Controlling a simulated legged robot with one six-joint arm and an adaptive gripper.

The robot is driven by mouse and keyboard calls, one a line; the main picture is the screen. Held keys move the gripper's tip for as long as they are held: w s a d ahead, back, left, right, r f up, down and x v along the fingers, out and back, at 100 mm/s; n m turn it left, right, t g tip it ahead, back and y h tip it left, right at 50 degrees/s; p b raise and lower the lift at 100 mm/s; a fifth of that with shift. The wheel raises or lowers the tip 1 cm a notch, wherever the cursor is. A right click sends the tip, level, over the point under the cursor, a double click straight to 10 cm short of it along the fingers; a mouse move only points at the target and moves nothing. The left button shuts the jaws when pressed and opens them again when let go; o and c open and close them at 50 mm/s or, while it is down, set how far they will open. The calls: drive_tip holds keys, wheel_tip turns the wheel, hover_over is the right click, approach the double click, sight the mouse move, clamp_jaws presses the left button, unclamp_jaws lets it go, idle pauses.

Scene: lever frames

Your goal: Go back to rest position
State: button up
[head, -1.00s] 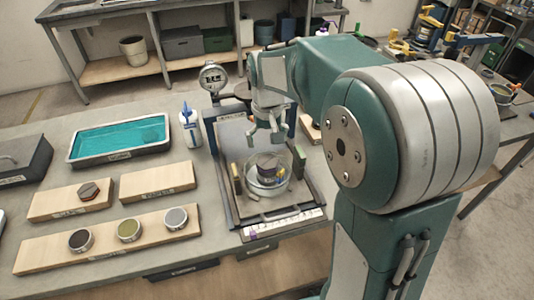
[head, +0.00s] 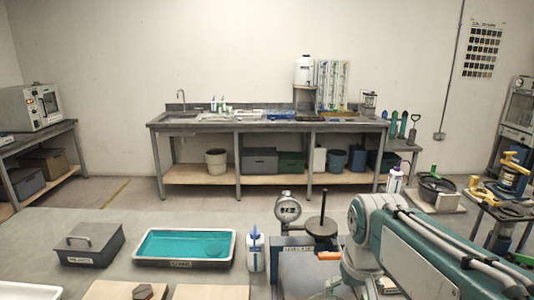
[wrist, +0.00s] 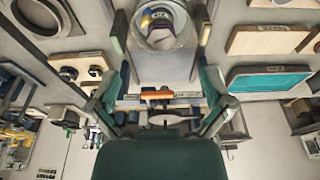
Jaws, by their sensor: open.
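My arm (head: 410,250) reaches in at the lower right of the head view, low over the bench. Its end is hidden or cut off by the bottom edge there. In the wrist view my gripper (wrist: 162,32) has its two fingers wide apart with nothing held between them. Whether the fingers touch the bowl cannot be told.
A white bottle (head: 255,250), a teal-filled tray (head: 184,246) and a grey lidded box (head: 91,243) are further left. The floor before the back bench (head: 270,121) is open.

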drive_tip(key=s+f+t, duration=0.2)
drive_tip(key=s+t, duration=0.1)
drive_tip(key=s, duration=0.8)
drive_tip(key=shift+s, duration=0.25)
